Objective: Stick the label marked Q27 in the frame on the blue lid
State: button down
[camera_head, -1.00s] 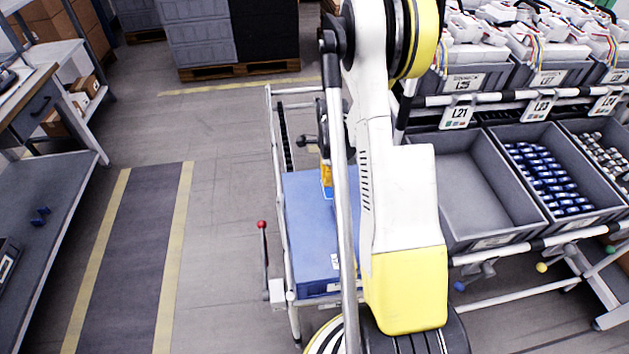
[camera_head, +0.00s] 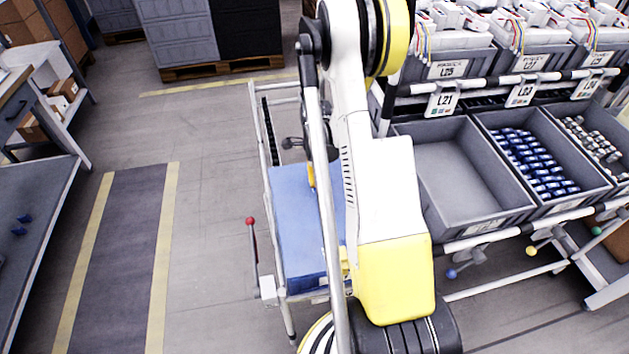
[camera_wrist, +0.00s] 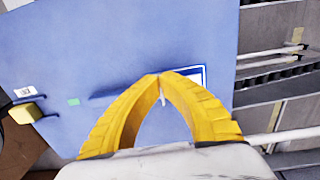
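The blue lid (camera_wrist: 70,55) fills much of the wrist view. It also shows in the head view (camera_head: 300,225), partly behind my arm. My gripper (camera_wrist: 158,77) is over the lid with its yellow fingertips together. A thin white piece (camera_wrist: 163,98) shows at the tips, apparently the label edge-on; its print cannot be read. A white-outlined frame (camera_wrist: 204,72) on the lid is just beyond the fingertips, partly hidden by the right finger. Whether the white piece touches the lid cannot be told. In the head view, my gripper (camera_head: 311,175) is mostly hidden.
A yellow part (camera_wrist: 26,112) is beside the tag. Grey bins (camera_head: 455,180) stand right of the cart; open floor (camera_head: 215,240) lies left.

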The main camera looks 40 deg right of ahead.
jog(key=shift+f+b, duration=0.75)
jog(key=shift+b, duration=0.15)
dwell(1.2)
jog(key=c, duration=1.5)
grip_release()
jog(key=shift+c, duration=0.2)
notch_tip(320, 180, up, 12)
jog(key=shift+s, duration=0.1)
